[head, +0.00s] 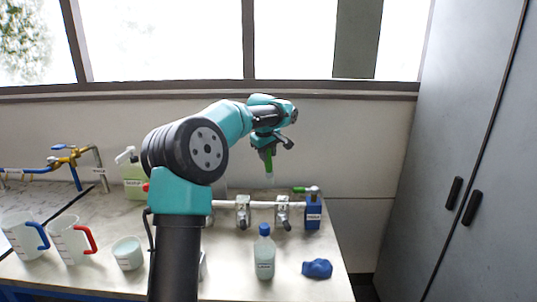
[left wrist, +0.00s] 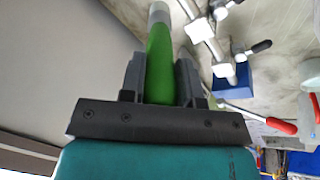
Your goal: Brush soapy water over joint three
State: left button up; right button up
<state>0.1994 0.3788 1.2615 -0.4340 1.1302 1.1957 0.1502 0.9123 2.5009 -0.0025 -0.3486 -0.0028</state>
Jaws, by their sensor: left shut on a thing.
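My left gripper (head: 268,147) is shut on the green handle of a brush (head: 269,163). The brush hangs upright with its pale tip down, above and behind the white pipe (head: 262,204), apart from it. In the left wrist view the green handle (left wrist: 160,62) sits between the two fingers (left wrist: 160,80). The pipe runs across two grey metal joints (head: 243,211), (head: 282,211) to a blue block (head: 313,217) at its right end. My arm hides the pipe's left part. The labels are too small to read, so I cannot tell which is joint three. A white cup (head: 127,253) stands left of my arm.
A blue-capped bottle (head: 264,256) and a crumpled blue cloth (head: 317,268) are at the front right. Two jugs with blue (head: 20,236) and red (head: 70,241) handles stand at the left. Brass valves (head: 68,160) are behind them. Grey cabinets (head: 455,150) stand at right.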

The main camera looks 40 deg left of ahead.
pick_arm(q)
jog(key=n, duration=0.2)
jog(key=n+y, duration=0.1)
jog(key=n, duration=0.2)
jog(key=shift+r+n+g+y, duration=0.3)
jog(key=shift+n+g+y, duration=0.1)
jog(key=shift+f, duration=0.1)
